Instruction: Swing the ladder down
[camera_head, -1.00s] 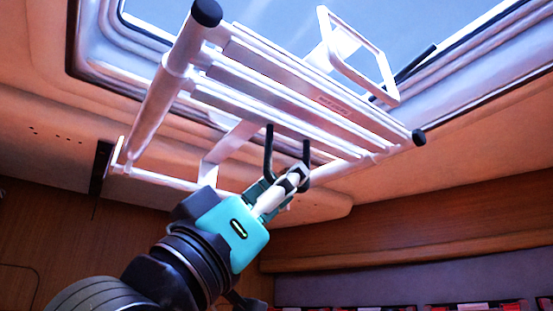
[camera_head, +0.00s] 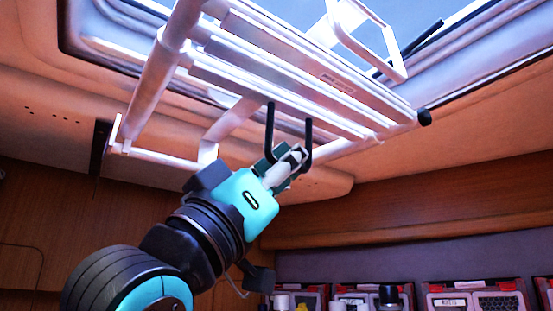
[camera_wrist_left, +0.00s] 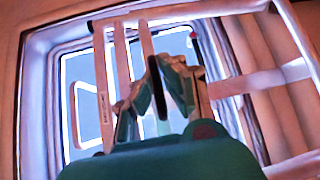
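The ladder (camera_head: 285,75) is pale metal with several parallel slats and a thick side tube. It hangs tilted under the open roof hatch, and also shows in the left wrist view (camera_wrist_left: 123,62). A black U-shaped handle (camera_head: 270,130) hangs from its lower edge. My left gripper (camera_head: 290,160) is at the bottom of this handle, its fingers close together around it. In the left wrist view the handle (camera_wrist_left: 157,85) shows as a dark bar between the fingertips. My right gripper is in neither view.
The hatch frame (camera_head: 90,45) surrounds the opening. A pale bracket (camera_head: 160,158) joins the ladder's left side near the ceiling. Wooden cabinets (camera_head: 440,215) run along the right. Red and grey cases (camera_head: 475,298) and bottles stand low at the right. The air below the ladder looks open.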

